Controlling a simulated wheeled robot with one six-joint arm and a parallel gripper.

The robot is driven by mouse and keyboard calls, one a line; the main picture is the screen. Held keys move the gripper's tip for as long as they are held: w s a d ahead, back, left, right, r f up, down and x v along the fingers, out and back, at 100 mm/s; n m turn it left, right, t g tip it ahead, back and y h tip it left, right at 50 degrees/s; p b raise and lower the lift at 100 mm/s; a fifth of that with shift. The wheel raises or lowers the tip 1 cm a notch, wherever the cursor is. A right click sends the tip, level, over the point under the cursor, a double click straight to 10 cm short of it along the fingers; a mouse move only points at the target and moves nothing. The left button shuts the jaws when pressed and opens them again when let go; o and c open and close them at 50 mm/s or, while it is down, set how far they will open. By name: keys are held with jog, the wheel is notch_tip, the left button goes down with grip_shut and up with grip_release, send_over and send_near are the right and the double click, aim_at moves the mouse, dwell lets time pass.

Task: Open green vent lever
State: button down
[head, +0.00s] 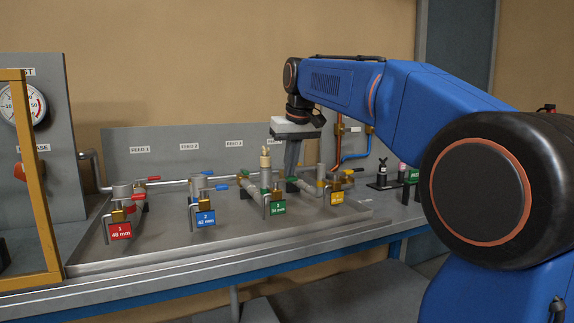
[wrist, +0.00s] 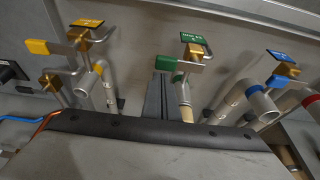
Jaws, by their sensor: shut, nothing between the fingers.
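A green lever (head: 292,180) stands just right of the third valve, by the green tag marked 3 (head: 278,209). In the wrist view the green lever (wrist: 166,62) sits beside a grey bar and its green tag (wrist: 193,42). No label shows whether it is the vent lever. My gripper (head: 290,168) points down behind the valve, close to the green lever. Its fingers (wrist: 158,80) are together and empty, a little below the lever in the wrist view. Whether they touch it, I cannot tell. A brass fitting (head: 265,160) stands left of the fingers.
Red (head: 121,231), blue (head: 205,218) and yellow (head: 337,198) tagged valves stand along the same tray. Pipes and blue and orange hoses (head: 345,145) run behind. A gauge panel (head: 30,150) stands at left. The tray's front strip (head: 170,255) is clear.

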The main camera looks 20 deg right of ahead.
aim_at(295, 177)
jog(key=shift+s, duration=0.3)
dwell(0.4)
jog(key=shift+s+m+h, duration=0.3)
jog(key=shift+s+m, duration=0.1)
jog(key=shift+m, duration=0.6)
jog(key=s+m, duration=0.1)
jog(key=m+h, duration=0.1)
jog(key=m, duration=0.1)
jog(key=shift+s+m, duration=0.3)
jog(key=shift+s, duration=0.05)
jog(key=shift+s+a+m+g+h, duration=0.35)
jog(key=shift+s+a+m, duration=0.25)
jog(key=shift+m, duration=0.5)
jog(key=shift+s+a+m+g+h, duration=0.3)
jog(key=shift+s+a+m, duration=0.2)
jog(key=shift+s+m, duration=0.45)
jog(key=shift+s+a+m+g+h, duration=0.3)
jog(key=shift+s+a+m, duration=0.2)
jog(key=shift+m, duration=0.75)
jog(key=shift+a+f, duration=0.1)
jog(key=shift+a, duration=0.1)
jog(key=shift+d, duration=0.1)
